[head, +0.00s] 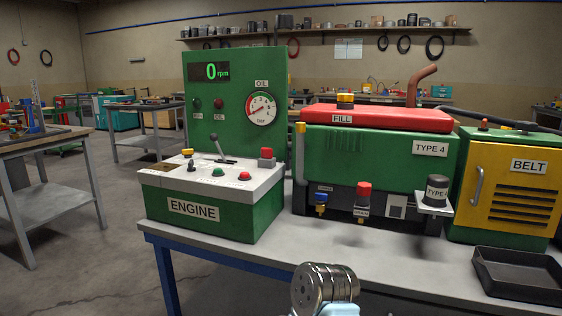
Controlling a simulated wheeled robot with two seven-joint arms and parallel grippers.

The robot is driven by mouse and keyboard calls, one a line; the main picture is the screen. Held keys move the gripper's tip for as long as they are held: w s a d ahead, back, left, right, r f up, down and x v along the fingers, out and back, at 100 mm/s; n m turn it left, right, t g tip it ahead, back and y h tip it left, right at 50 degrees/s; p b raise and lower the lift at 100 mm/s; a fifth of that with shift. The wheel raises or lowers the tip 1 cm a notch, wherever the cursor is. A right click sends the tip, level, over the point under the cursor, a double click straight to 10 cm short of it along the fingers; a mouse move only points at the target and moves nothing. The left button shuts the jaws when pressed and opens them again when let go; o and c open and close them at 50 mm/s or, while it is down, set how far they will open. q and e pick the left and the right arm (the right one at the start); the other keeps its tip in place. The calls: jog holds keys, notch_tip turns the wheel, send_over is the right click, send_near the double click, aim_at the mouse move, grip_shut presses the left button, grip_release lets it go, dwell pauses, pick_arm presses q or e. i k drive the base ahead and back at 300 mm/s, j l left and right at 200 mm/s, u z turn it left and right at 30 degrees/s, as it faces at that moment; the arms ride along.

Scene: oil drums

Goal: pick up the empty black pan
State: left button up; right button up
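The black pan (519,276) is a shallow, dark rectangular tray in the head view. It sits flat on the grey workbench at the lower right, in front of the yellow BELT cabinet. Its visible inside looks empty, and its right end is close to the picture edge. Neither gripper's fingers can be made out. A shiny ribbed metal cylinder (322,288) with a pale blue piece under it shows at the bottom centre, well left of the pan. I cannot tell whether it is part of my arm or a separate thing.
The grey workbench (400,264) has clear room left of the pan.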

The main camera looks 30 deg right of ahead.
aim_at(512, 275)
jog(key=z, duration=2.55)
jog(key=l+u, duration=0.15)
jog(key=u, duration=0.25)
jog(key=l+u, duration=0.15)
jog(key=u, duration=0.25)
jog(key=i+l+u, duration=0.1)
jog(key=u, duration=0.3)
jog(key=l+u, duration=0.2)
jog(key=u, duration=0.2)
